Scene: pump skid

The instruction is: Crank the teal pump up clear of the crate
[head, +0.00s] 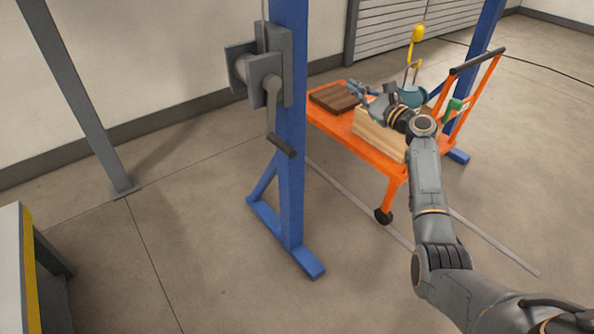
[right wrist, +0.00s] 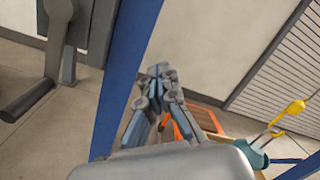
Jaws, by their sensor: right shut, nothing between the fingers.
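The teal pump (head: 412,97) shows partly above the pale wooden crate (head: 380,138), with my right arm hiding some of both. A yellow hook (head: 418,36) hangs over the pump, with a grey loop below it. The grey winch (head: 262,72) is on the near blue post, and its crank (head: 273,110) hangs down to a dark handle (head: 281,145). My right gripper (head: 356,90) is shut and empty, to the right of the post and apart from the crank. In the right wrist view the crank handle (right wrist: 28,101) is at the left. My left gripper is out of view.
The crate stands on an orange cart (head: 330,121) with a brown slatted board (head: 336,97) at its far end. The near blue post (head: 290,130) stands between the crank and my right gripper.

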